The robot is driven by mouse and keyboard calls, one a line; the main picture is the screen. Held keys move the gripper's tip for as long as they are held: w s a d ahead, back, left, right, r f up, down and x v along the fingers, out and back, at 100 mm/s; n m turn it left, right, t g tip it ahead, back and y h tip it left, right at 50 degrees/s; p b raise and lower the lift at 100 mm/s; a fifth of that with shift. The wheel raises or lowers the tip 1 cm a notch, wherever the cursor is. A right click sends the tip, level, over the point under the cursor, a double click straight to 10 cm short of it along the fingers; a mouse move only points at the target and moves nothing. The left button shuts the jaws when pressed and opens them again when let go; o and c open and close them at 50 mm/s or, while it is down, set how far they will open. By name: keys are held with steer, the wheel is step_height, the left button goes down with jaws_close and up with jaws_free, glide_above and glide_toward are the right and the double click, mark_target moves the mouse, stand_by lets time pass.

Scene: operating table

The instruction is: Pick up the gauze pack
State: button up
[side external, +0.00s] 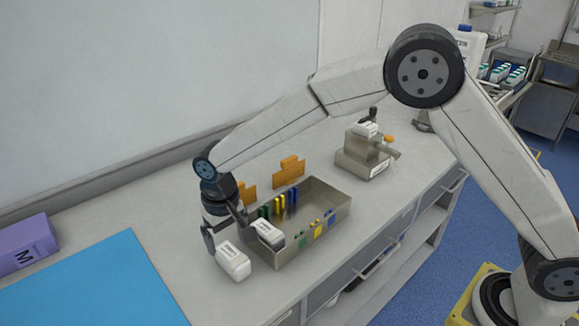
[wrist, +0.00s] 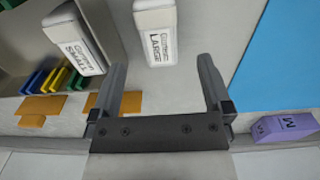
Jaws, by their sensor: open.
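Two similar white packs are in view, and I cannot tell for sure from their print which one is the gauze pack. One white pack (side external: 232,262), its label ending in "LARGE" in the wrist view (wrist: 156,25), lies on the counter left of the metal tray. The other white pack (side external: 268,234) is at the tray's near left corner; it also shows in the wrist view (wrist: 76,38). My gripper (side external: 225,229) is open and empty above the counter pack. In the wrist view, that pack lies ahead of the gap between my fingertips (wrist: 162,63).
The metal tray (side external: 335,208) holds blue, yellow and green items. Orange pieces (side external: 288,168) stand behind it. A metal device (side external: 362,160) stands farther right. A blue mat (side external: 95,285) and a purple box marked M (side external: 27,245) lie left. The counter between mat and tray is mostly clear.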

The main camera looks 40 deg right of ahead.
mark_target(231, 253)
steer(key=shift+f, duration=1.35)
steer(key=shift+f, duration=2.55)
steer(key=c, duration=1.3)
steer(key=shift+c, duration=0.2)
steer(key=shift+r, duration=0.15)
